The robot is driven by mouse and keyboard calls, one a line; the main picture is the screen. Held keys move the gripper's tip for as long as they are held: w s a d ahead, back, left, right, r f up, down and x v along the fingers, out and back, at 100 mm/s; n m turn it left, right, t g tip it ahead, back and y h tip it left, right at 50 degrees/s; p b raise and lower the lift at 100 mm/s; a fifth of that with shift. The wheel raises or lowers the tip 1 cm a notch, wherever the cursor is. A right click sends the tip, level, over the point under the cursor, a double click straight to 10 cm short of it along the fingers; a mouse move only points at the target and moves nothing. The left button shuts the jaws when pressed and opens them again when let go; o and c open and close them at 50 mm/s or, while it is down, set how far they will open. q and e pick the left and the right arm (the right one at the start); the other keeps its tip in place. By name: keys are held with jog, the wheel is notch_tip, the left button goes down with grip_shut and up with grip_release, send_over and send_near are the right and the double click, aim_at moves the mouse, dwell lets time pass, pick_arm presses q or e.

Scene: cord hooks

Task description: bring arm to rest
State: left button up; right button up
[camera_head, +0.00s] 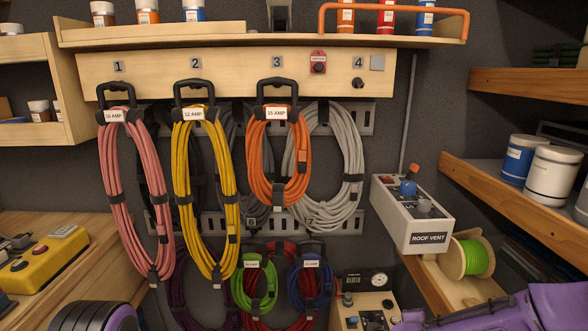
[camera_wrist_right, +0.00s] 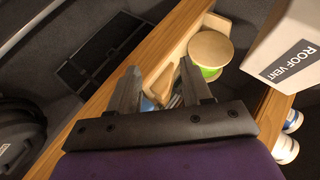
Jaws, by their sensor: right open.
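My right gripper (camera_wrist_right: 159,66) shows in the right wrist view with its two dark fingers apart and nothing between them. Beyond the fingers are a wooden shelf edge and a spool (camera_wrist_right: 210,50). My purple right arm (camera_head: 545,308) crosses the bottom right corner of the head view; its gripper is not clearly seen there. A purple and black part of my left arm (camera_head: 95,317) shows at the bottom left. My left gripper is out of view.
Pink (camera_head: 132,200), yellow (camera_head: 200,190) and orange (camera_head: 275,160) cords hang from a numbered board (camera_head: 230,62). A roof vent box (camera_head: 412,215) and a green spool (camera_head: 470,257) are at right, near wooden shelves (camera_head: 520,190). A yellow control box (camera_head: 42,258) sits at left.

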jog(key=s+a+f+n+y, duration=0.2)
jog(key=s+a+f+n, duration=0.25)
jog(key=s+f, duration=0.5)
jog(key=s+d+f+n+g, duration=0.1)
jog(key=s+f+n+g, duration=0.1)
jog(key=s, duration=0.6)
jog(key=s+d+f+n+g+y+b, duration=0.1)
jog(key=s+f+n, duration=0.3)
jog(key=s, duration=0.5)
jog(key=s+d+f+n+g+b, duration=0.1)
jog(key=s+f+n+g, duration=0.1)
jog(key=s+f, duration=0.4)
jog(key=s+n, duration=0.1)
jog(key=s, duration=0.1)
jog(key=shift+s+f+g, duration=0.25)
jog(key=shift+s+g, duration=0.05)
jog(key=shift+g, duration=0.1)
